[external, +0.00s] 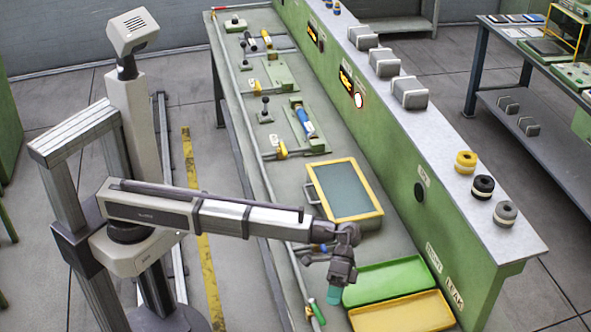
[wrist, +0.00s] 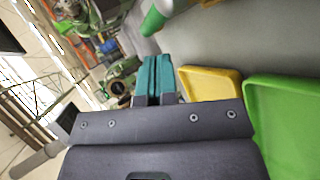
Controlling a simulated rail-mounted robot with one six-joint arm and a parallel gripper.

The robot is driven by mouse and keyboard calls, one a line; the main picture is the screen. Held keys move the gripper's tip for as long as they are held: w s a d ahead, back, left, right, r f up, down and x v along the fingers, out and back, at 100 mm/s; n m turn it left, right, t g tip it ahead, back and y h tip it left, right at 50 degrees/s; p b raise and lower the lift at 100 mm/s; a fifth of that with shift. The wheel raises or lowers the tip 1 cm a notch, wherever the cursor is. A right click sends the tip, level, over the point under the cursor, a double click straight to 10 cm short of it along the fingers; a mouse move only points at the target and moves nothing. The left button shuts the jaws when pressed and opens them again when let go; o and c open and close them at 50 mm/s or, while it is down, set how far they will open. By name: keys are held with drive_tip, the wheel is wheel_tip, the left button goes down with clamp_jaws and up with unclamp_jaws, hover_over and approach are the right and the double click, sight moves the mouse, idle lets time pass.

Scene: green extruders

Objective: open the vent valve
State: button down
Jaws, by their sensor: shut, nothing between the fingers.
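My gripper (external: 334,294) has teal fingertips and is low over the near end of the bench, left of the green and yellow trays. In the wrist view its teal fingers (wrist: 154,78) are together with nothing between them. Several small valves sit along the pipe at the bench's left edge. A green handle (external: 317,313) is just below my gripper in the external view, and a blue one (external: 321,248) is behind it. A yellow one (external: 281,150) is farther back. I cannot tell which is the vent valve. A green and white cylinder (wrist: 158,16) lies beyond my fingertips in the wrist view.
A green tray (external: 385,281) and a yellow tray (external: 402,313) lie right of my gripper; the wrist view also shows the green tray (wrist: 285,118) and yellow tray (wrist: 211,84). A yellow-framed box (external: 344,190) stands behind. A tall green panel (external: 400,165) bounds the bench's right side.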

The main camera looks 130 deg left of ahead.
drive_tip(key=w+a+r+p, duration=0.5)
drive_tip(key=a+r+p, duration=0.1)
drive_tip(key=a, duration=0.2)
drive_tip(key=shift+w+a+r, duration=0.2)
drive_tip(key=shift+w+r, duration=0.05)
drive_tip(key=shift+r, duration=0.1)
drive_tip(key=s+d+f+m+g+y, duration=0.1)
drive_tip(key=s+d+f+y, duration=0.1)
drive_tip(key=s+d, duration=0.5)
drive_tip(key=s+d+f+m+g+y, duration=0.1)
drive_tip(key=s+d+f+y, duration=0.2)
drive_tip(key=s, duration=1)
drive_tip(key=s+d+f+m+g+y, duration=0.1)
drive_tip(key=s+d+y, duration=0.4)
drive_tip(key=s+d, duration=0.5)
drive_tip(key=shift+s+d+f+m+g+y, duration=0.3)
drive_tip(key=shift+d+f+m, duration=0.1)
drive_tip(key=shift+d+f, duration=0.4)
